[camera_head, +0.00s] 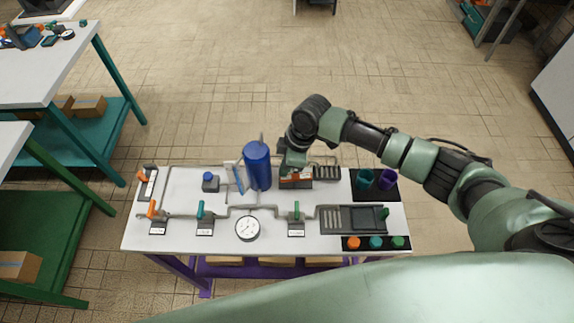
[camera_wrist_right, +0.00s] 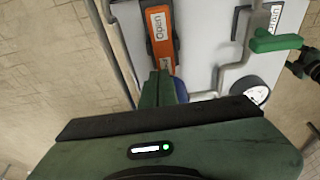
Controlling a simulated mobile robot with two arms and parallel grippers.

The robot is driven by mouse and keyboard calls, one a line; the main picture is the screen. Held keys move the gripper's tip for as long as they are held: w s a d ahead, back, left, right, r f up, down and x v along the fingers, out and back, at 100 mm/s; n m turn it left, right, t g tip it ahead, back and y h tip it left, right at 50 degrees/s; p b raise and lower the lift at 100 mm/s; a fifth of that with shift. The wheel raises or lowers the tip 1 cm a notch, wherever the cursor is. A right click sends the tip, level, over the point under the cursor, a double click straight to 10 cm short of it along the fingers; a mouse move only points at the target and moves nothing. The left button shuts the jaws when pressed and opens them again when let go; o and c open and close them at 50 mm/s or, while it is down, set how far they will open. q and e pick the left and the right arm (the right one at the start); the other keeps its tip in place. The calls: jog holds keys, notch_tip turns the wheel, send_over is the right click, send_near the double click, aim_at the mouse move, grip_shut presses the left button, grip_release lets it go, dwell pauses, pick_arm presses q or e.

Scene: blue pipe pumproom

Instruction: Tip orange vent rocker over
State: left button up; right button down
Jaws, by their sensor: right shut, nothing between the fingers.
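The orange vent rocker (camera_head: 297,181) sits at the back of the white bench, right of the blue cylinder, mostly covered by my right gripper in the head view. In the right wrist view the orange rocker (camera_wrist_right: 160,50) sits in a dark housing with a label at its far end that appears to read "Open" upside down. My right gripper (camera_head: 292,168) is shut and empty. Its fingertips also show in the right wrist view (camera_wrist_right: 160,78), overlapping the rocker's near end; I cannot tell if they touch. My left gripper is out of view.
The blue cylinder (camera_head: 257,166) stands close left of my right gripper. A gauge (camera_head: 247,228), a green valve handle (camera_head: 296,210) and grey pipes lie in front. A dark tray (camera_head: 354,219) and coloured cups (camera_head: 364,178) are on the right.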

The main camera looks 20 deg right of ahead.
jog(key=shift+a+f, duration=0.1)
jog(key=shift+a, duration=0.05)
dwell(0.3)
jog(key=shift+s+d+r+p, duration=0.2)
jog(key=shift+d+p, duration=0.4)
jog(key=shift+d, duration=0.2)
